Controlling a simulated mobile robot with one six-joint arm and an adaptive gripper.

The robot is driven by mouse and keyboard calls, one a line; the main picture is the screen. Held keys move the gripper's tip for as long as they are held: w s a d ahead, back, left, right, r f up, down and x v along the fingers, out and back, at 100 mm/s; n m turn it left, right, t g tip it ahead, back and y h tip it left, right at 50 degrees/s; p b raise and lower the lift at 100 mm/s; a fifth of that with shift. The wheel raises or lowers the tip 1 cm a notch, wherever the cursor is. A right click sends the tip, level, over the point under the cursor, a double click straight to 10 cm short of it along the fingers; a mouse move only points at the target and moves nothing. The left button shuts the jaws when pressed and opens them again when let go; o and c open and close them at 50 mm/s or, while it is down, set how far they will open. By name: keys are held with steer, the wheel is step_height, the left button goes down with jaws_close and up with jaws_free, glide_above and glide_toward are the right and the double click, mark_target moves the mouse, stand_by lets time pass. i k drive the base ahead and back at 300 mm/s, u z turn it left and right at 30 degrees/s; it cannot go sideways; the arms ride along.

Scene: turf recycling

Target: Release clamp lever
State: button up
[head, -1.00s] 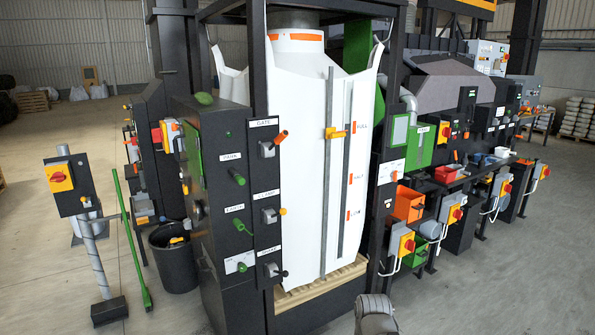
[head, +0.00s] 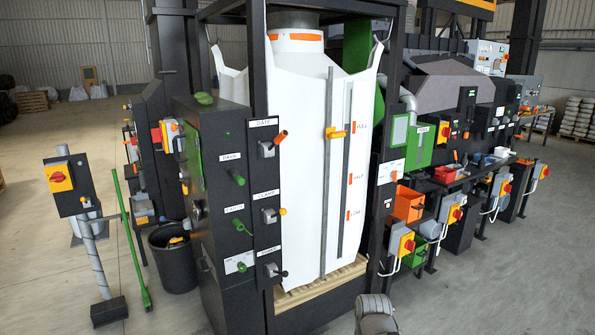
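The clamp lever (head: 272,214) is a grey block with an orange-yellow tip, under the label CLAMP (head: 266,193) on the black control panel, in the middle of the head view. Above it is the GATE lever (head: 271,146) with an orange handle. Below it is another grey lever (head: 273,269) with a dark handle. The white bulk bag (head: 302,170) hangs in the black frame right of the levers. A grey rounded part of my arm shows at the bottom edge. My gripper is not in view.
A green-handled tool (head: 130,240) leans near a post with a red and yellow switch (head: 61,177) at left. A black bin (head: 172,262) stands by the cabinet. Orange and green bins (head: 408,204) are right of the frame. The front floor at right is clear.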

mark_target(283, 211)
steer(key=u, duration=0.25)
steer(key=i, duration=1.1)
steer(key=z, duration=0.3)
